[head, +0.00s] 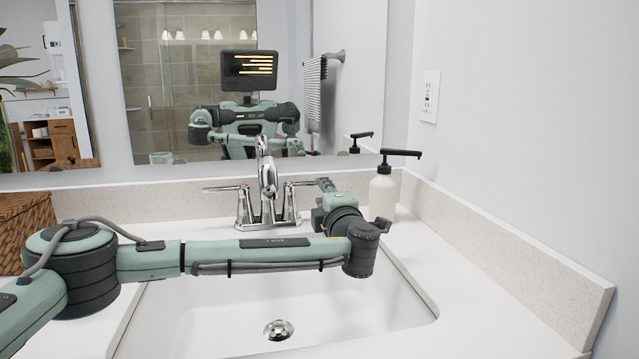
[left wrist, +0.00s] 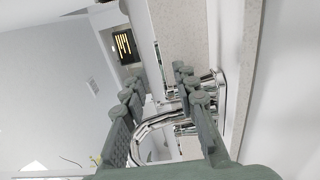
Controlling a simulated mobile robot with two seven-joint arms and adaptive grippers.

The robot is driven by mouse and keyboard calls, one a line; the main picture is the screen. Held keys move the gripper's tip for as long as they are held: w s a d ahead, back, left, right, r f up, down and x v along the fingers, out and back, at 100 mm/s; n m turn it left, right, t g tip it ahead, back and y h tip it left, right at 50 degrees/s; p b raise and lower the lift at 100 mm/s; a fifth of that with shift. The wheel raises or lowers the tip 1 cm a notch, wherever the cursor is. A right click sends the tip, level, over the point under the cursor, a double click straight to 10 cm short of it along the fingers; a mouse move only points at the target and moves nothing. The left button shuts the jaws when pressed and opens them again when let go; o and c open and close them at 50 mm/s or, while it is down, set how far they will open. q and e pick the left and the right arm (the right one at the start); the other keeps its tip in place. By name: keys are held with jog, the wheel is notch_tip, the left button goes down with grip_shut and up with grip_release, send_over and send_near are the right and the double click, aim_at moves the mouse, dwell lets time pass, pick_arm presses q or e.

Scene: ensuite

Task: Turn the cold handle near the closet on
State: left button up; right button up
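A chrome faucet (head: 266,190) stands behind the sink, with a lever handle on each side of its spout. The left handle (head: 240,193) has its lever pointing left. The right handle (head: 290,199) has its lever pointing right, toward my left gripper (head: 325,184). The gripper is beside that lever; contact cannot be told. In the left wrist view my left gripper (left wrist: 158,82) has its fingers apart, with the curved chrome spout (left wrist: 150,126) showing in the gap. My right gripper is not in view. No closet can be made out for certain.
A white soap dispenser (head: 383,193) with a black pump stands right of my left gripper. My left arm spans the white sink (head: 200,318). A wicker basket (head: 25,222) sits at the left. A mirror (head: 190,80) and backsplash bound the counter behind, and a wall the right.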

aim_at(306, 185)
pick_arm(q)
jog(key=w, duration=0.2)
jog(key=w+a, duration=0.1)
jog(key=w, duration=0.2)
jog(key=shift+w+a, duration=0.1)
jog(key=shift+w, duration=0.35)
jog(key=shift+c, duration=1.3)
grip_shut()
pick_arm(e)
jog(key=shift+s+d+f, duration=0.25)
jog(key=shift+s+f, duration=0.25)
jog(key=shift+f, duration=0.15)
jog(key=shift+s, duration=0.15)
